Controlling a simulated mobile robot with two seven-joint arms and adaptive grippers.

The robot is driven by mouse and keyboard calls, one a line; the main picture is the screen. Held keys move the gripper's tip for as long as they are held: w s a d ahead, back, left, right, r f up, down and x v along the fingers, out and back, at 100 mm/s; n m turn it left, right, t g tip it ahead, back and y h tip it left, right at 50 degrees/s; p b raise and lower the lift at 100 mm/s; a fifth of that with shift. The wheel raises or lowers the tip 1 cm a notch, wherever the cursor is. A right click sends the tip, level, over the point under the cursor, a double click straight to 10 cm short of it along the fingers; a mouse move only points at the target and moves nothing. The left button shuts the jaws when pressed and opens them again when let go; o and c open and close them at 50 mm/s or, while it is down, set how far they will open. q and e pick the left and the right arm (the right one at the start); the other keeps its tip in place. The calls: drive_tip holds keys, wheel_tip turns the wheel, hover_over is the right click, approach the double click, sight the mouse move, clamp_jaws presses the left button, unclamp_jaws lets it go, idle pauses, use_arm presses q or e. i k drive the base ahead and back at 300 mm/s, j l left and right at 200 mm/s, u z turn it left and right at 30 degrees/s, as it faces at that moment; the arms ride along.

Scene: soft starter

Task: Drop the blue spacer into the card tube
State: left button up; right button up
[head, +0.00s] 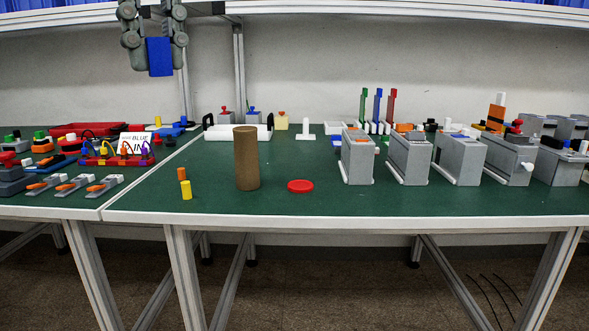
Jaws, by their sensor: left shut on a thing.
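My left gripper (154,40) hangs at the top left of the head view, pointing down. It is shut on a blue block (160,58), which appears to be the blue spacer, held high above the table. The brown card tube (246,160) stands upright on the green table, lower and to the right of the gripper. The inside of the tube is hidden from this angle. My right gripper is not in view.
A red disc (300,186) lies right of the tube. A yellow cylinder (186,190) and an orange one (181,174) stand to its left. Several grey boxes (409,158) line the right side. A small sign (135,143) stands among parts at left.

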sight(250, 185)
drive_tip(key=i, duration=1.3)
